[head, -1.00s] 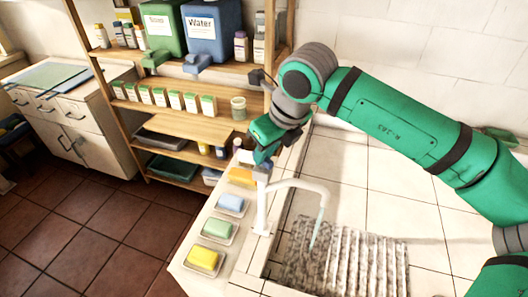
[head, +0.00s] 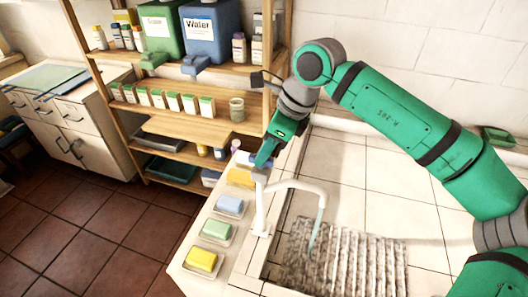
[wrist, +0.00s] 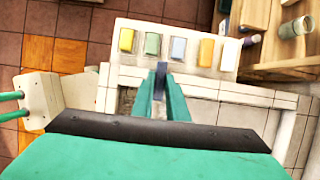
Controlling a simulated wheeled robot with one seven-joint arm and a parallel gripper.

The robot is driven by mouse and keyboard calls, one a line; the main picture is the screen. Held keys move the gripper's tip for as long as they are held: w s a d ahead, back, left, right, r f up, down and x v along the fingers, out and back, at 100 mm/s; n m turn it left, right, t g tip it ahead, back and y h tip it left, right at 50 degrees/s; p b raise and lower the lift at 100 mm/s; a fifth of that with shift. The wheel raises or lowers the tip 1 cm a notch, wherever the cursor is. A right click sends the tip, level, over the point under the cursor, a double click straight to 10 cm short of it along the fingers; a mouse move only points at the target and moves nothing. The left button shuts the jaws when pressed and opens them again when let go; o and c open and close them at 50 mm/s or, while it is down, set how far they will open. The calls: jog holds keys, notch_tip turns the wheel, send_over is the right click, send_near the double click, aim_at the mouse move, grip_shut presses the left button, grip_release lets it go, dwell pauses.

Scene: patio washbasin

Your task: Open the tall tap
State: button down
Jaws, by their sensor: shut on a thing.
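The tall tap (head: 261,207) is white and stands upright at the left end of the basin. Its spout (head: 297,184) arches to the right over the basin. A thin pale blue-green strip (head: 318,228) hangs below the spout's end; I cannot tell whether it is water. My gripper (head: 260,168) is at the top of the tap, shut on its handle, which the fingers hide. In the wrist view my gripper's fingers (wrist: 161,70) are close together, with a dark piece between their tips.
Yellow (head: 202,259), green (head: 216,230) and blue (head: 230,205) soaps lie in dishes left of the tap. A ribbed grey board (head: 350,262) lies in the basin. Wooden shelves (head: 200,125) with containers stand behind.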

dwell(0.3)
jog(key=c, duration=1.7)
grip_release()
jog(key=shift+c, duration=0.2)
jog(key=v, duration=1)
jog(key=shift+r, duration=0.4)
jog(key=shift+d, duration=0.1)
